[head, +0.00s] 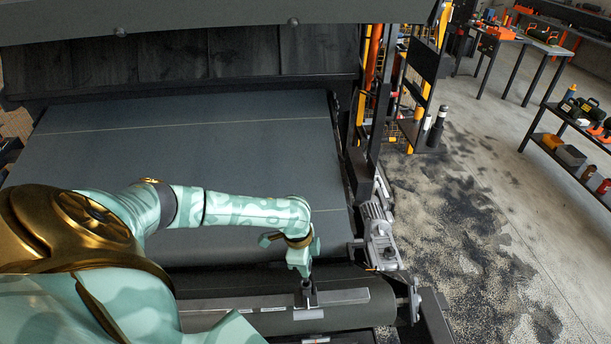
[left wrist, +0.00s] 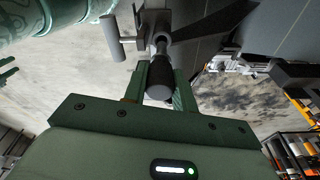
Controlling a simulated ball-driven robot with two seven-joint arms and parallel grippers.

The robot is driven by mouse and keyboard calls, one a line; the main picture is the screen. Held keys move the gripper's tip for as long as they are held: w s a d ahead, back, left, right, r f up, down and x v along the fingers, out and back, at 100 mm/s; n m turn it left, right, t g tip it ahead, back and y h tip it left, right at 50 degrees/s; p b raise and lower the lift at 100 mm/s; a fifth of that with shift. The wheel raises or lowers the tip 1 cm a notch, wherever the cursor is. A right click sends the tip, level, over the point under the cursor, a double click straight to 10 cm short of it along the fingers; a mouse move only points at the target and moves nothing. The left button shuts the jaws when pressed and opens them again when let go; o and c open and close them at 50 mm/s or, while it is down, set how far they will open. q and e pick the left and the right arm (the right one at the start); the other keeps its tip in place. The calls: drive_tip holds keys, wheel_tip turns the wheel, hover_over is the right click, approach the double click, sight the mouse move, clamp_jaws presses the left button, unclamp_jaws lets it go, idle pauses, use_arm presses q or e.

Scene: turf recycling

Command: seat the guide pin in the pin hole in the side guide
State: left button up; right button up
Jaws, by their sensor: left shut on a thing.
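My left gripper (head: 305,280) reaches down over the front of the belt, near its right end. In the left wrist view my left gripper (left wrist: 160,82) is shut on the black grip of the guide pin (left wrist: 159,82). The pin's metal part points away from the gripper toward a grey bracket (left wrist: 153,22), apparently part of the side guide. In the head view the side guide (head: 343,297) appears as a grey bar along the belt's front. The pin tip and the hole are hidden, so I cannot tell whether the pin is in it. My right gripper is not in view.
The dark belt (head: 220,150) fills the middle. A grey motor unit (head: 379,235) stands at its right edge. The stained concrete floor (head: 470,230) is open to the right, with a loaded shelf (head: 575,150) and a workbench (head: 520,40) beyond.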

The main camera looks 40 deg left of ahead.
sight(305, 281)
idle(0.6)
use_arm(q)
drive_tip(key=shift+p, duration=0.3)
drive_tip(key=shift+p, duration=0.6)
idle(0.8)
drive_tip(key=shift+f+b, duration=2.1)
drive_tip(key=shift+f, duration=1)
drive_tip(key=o, duration=1.1)
drive_tip(key=shift+s, duration=0.1)
